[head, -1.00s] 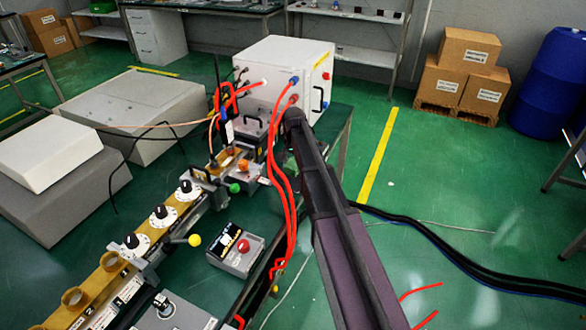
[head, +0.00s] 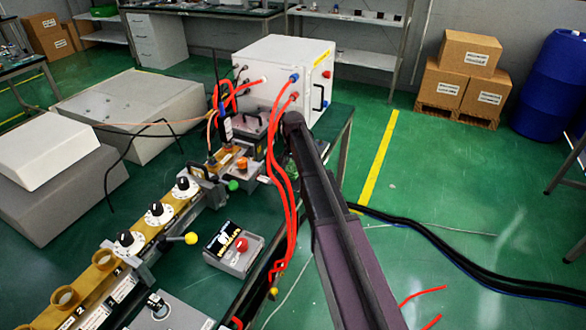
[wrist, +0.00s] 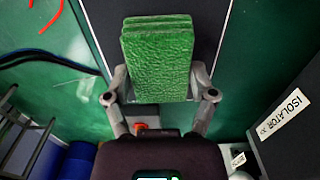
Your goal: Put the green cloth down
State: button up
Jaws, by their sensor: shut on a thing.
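The green cloth (wrist: 157,62) is a folded, textured pad in the wrist view. My gripper (wrist: 160,88) is shut on it, with one grey finger at each side. The cloth stands out beyond the fingertips, over a dark surface. In the head view my arm reaches toward the bench beside the white cabinet (head: 285,70). The cloth and fingertips are hidden there behind the arm and equipment.
Red cables (head: 280,185) hang just left of my arm. A brass waveguide line (head: 105,262) with black knobs runs along the bench. A control box with a red button (head: 241,244) sits nearby. An ISOLATOR label (wrist: 287,113) is right of my gripper in the wrist view.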

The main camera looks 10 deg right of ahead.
aim_at(293, 166)
jog(key=shift+f, duration=0.15)
jog(key=o, duration=0.9)
jog(key=shift+r, duration=0.2)
notch_tip(293, 166, up, 12)
jog(key=p, duration=1.2)
dwell(0.4)
jog(key=s+n, duration=0.2)
jog(key=s, duration=0.7)
jog(key=s+n, duration=0.2)
jog(key=s, duration=0.8)
jog(key=s+n, duration=0.3)
jog(key=s, duration=0.7)
jog(key=shift+s+a, duration=0.2)
jog(key=shift+s, duration=0.05)
